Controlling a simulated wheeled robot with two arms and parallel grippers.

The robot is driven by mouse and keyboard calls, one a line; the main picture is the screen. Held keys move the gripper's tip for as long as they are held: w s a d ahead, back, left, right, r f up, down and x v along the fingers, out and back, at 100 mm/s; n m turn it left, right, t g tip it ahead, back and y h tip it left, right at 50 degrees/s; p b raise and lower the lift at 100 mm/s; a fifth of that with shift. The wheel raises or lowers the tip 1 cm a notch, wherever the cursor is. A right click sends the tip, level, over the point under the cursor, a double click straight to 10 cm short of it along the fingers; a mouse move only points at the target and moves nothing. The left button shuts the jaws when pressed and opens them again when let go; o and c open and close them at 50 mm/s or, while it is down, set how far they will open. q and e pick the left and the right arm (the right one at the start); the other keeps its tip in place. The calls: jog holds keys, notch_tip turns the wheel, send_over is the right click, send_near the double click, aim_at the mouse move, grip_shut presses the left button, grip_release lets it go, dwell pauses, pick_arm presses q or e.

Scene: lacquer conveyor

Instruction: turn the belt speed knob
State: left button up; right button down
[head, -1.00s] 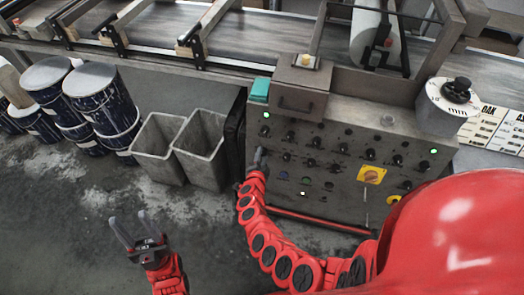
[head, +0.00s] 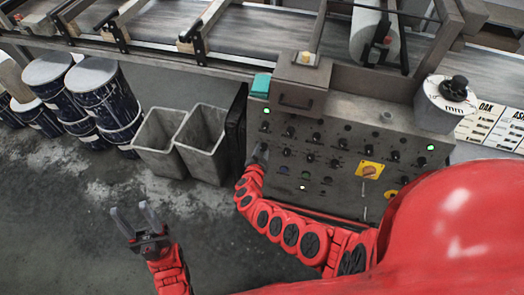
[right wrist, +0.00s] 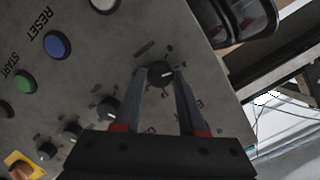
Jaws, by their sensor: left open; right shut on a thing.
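The control panel (head: 330,150) carries several small black knobs. My right gripper (head: 260,152) is at the panel's left edge in the head view, where the arm and its small size hide the detail. In the right wrist view its two fingers stand on either side of a round black knob (right wrist: 160,74) with a pale pointer line, and are shut on it. The label by this knob is too blurred to read. My left gripper (head: 136,222) is open and empty above the floor, away from the panel.
Near the held knob are a blue RESET button (right wrist: 57,46), a green START button (right wrist: 25,82) and other black knobs (right wrist: 109,108). Grey bins (head: 202,142) and dark drums (head: 102,100) stand left of the panel. The conveyor (head: 240,28) runs behind.

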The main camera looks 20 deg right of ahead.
jog(key=shift+a, duration=0.1)
jog(key=shift+c, duration=2.4)
grip_release()
jog(key=shift+s+a+r+p, duration=0.25)
jog(key=shift+s+r+p, duration=0.05)
jog(key=shift+s+p, duration=0.2)
jog(key=v, duration=1.6)
